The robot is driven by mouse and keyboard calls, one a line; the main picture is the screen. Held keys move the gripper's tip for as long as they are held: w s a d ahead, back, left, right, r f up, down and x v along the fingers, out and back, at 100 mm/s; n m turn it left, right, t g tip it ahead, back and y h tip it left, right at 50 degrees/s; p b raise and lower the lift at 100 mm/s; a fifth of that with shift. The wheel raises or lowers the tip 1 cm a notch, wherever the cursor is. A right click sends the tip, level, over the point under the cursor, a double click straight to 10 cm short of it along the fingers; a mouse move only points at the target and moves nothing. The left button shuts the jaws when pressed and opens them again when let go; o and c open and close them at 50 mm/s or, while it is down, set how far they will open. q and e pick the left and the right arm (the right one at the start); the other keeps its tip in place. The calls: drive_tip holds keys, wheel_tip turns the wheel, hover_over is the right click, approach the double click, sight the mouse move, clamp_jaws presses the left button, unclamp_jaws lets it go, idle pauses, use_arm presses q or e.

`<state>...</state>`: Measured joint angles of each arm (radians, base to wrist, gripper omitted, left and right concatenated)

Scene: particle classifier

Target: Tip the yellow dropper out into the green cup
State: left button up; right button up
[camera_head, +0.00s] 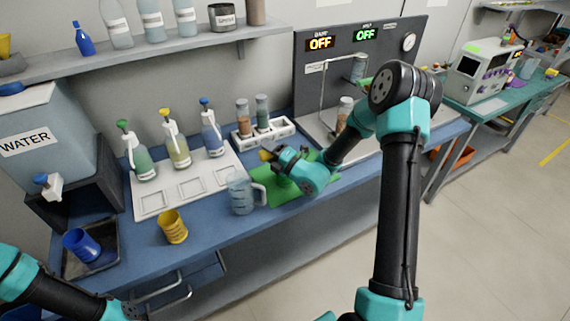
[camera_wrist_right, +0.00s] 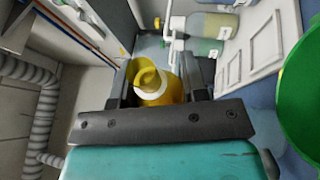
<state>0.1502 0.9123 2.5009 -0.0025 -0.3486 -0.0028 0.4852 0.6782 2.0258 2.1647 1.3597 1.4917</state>
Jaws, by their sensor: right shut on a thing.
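My right gripper (camera_head: 273,153) is shut on the yellow dropper (camera_head: 265,155), over the green mat (camera_head: 262,195). In the right wrist view the yellow dropper (camera_wrist_right: 152,82) sits between the fingers (camera_wrist_right: 165,85), its round end towards the camera. A large round green shape (camera_wrist_right: 303,100), which looks like the green cup, is cut off at the right edge of that view, apart from the dropper. In the head view, a green shape (camera_head: 285,186) under my right wrist is partly hidden; I cannot tell its outline. My left gripper (camera_head: 185,282) is low at the bottom left, fingers apart and empty.
A clear jug (camera_head: 240,193) stands just left of the mat, with a yellow cup (camera_head: 173,227) further left. A blue cup (camera_head: 82,245) is in a dark tray. Several pump bottles (camera_head: 178,145) stand on a white rack (camera_head: 190,185) behind. A vial holder (camera_head: 262,131) is behind the gripper.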

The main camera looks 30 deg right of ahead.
drive_tip(key=shift+d+r+m+t+h, duration=0.15)
drive_tip(key=shift+r+m+t, duration=0.25)
drive_tip(key=shift+m, duration=0.5)
drive_tip(key=shift+d+r+m+t+h, duration=0.15)
drive_tip(key=shift+r+m+t, duration=0.2)
drive_tip(key=shift+m, duration=0.55)
drive_tip(key=shift+d+r+m+t+h, duration=0.1)
drive_tip(key=shift+r+m+t+h, duration=0.2)
drive_tip(key=shift+m, duration=0.45)
drive_tip(key=shift+d+r+m+t+h, duration=0.1)
drive_tip(key=shift+r+m+t+h, duration=0.15)
drive_tip(key=shift+m, duration=0.5)
idle(3.0)
drive_tip(key=shift+d+r+m+h, duration=0.15)
drive_tip(key=shift+r+m+h, duration=0.2)
drive_tip(key=shift+r+m, duration=0.25)
idle(1.1)
